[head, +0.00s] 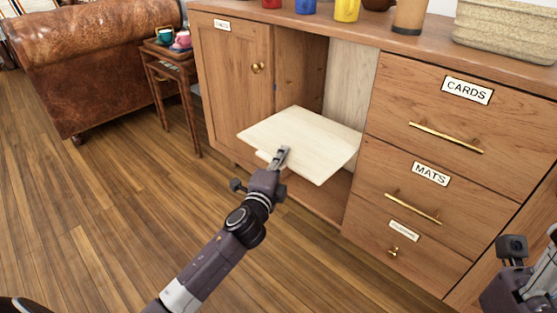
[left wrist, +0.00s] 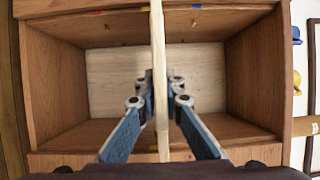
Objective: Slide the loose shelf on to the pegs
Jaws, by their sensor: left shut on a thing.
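The loose shelf is a pale wooden board (head: 305,140), held roughly level before the open cabinet bay (head: 348,85). Its far edge is at the bay; I cannot tell whether it is inside. My left gripper (head: 283,155) is shut on the shelf's near edge. In the left wrist view the board (left wrist: 158,45) stands on edge between the two fingers (left wrist: 158,101), with the bay's back panel (left wrist: 110,85) beyond. A small blue mark, perhaps a peg (head: 275,87), shows on the bay's left wall. Small coloured spots, perhaps pegs, show near the top of the wrist view.
A closed door (head: 230,80) flanks the bay at left, and drawers labelled CARDS (head: 445,110) and MATS (head: 430,195) at right, with protruding brass handles. Cups and a stone planter (head: 505,35) stand on top. Part of my right arm shows at lower right. The floor at left is clear.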

